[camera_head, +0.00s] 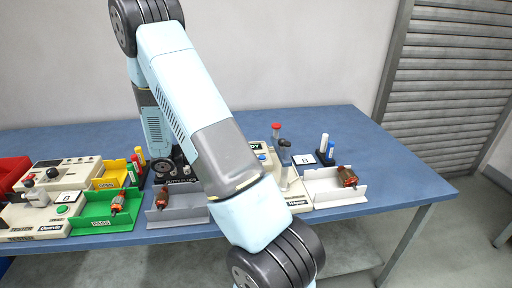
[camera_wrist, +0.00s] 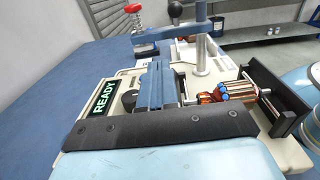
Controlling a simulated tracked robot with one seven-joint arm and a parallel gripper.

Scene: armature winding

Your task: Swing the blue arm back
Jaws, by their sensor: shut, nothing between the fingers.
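In the wrist view, the blue arm (camera_wrist: 180,29) is a level bar on an upright metal post (camera_wrist: 201,52). A red knob (camera_wrist: 136,8) tops its left end, and a black ball (camera_wrist: 175,10) shows just behind the bar. My gripper (camera_wrist: 160,68) is shut and empty, in front of the bar and apart from it in the picture. An armature with copper windings (camera_wrist: 226,91) sits in the machine (camera_wrist: 115,80), right of my fingers. In the head view, the red knob (camera_head: 276,127) shows above the machine. My own arm hides my gripper there.
A lit READY display (camera_wrist: 103,98) is left of my fingers. In the head view, a white tray (camera_head: 325,200) holding an armature stands right of the machine. Green (camera_head: 95,226) and yellow (camera_head: 110,175) bins and a tester (camera_head: 40,214) are left. Blue table (camera_head: 390,160) is clear at far right.

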